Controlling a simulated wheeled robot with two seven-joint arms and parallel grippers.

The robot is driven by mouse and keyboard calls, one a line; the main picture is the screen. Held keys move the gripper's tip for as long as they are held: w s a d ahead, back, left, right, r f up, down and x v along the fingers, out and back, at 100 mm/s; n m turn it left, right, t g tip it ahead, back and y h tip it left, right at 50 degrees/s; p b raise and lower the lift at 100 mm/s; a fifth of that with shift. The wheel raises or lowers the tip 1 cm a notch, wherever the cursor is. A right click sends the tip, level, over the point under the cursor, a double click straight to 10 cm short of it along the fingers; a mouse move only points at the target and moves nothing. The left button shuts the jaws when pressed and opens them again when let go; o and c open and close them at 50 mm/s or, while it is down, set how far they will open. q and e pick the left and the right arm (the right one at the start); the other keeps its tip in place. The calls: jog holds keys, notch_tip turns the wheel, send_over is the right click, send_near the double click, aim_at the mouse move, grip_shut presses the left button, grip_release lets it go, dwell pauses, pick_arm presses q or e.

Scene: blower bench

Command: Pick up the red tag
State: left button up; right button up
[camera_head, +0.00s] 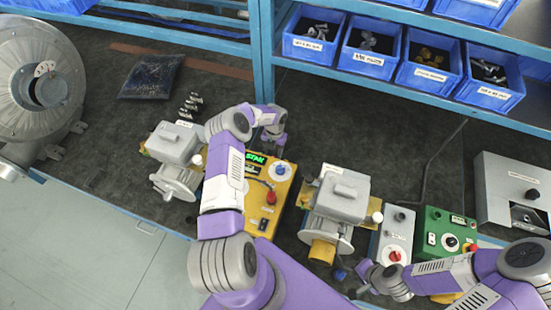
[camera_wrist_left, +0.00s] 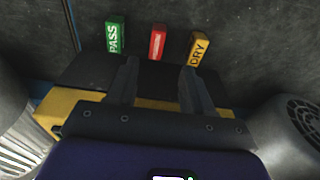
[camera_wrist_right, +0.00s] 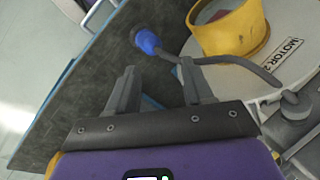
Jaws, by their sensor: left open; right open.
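The red tag (camera_wrist_left: 157,43) stands between a green PASS tag (camera_wrist_left: 115,37) and a yellow DRY tag (camera_wrist_left: 199,48) on the dark bench top in the left wrist view. My left gripper (camera_wrist_left: 160,72) is open and empty, with its fingers pointing toward the tags and the red tag lying ahead between the finger lines. In the head view my left arm hides the tags. My right gripper (camera_wrist_right: 159,77) is open and empty, near a blue plug (camera_wrist_right: 147,42) on a grey cable.
A yellow box with a green display (camera_head: 268,195) stands below my left gripper. Grey motors (camera_head: 178,145) (camera_head: 340,193) flank it. A green control box (camera_head: 440,232) stands at the right. Blue bins (camera_head: 314,37) line the shelf behind. Bare bench (camera_head: 320,115) shows at the middle back.

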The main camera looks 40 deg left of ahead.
pick_arm(q)
jog(key=shift+s+f, duration=0.1)
jog(key=shift+f, duration=0.45)
jog(key=f+b, duration=0.1)
jog(key=f, duration=0.1)
jog(key=f+b, duration=0.1)
jog(key=f, duration=0.1)
jog(key=shift+a+b, duration=0.25)
jog(key=shift+b, duration=0.1)
jog(key=shift+f, duration=0.45)
jog(key=shift+r, duration=0.1)
jog(key=shift+c, duration=0.3)
grip_shut()
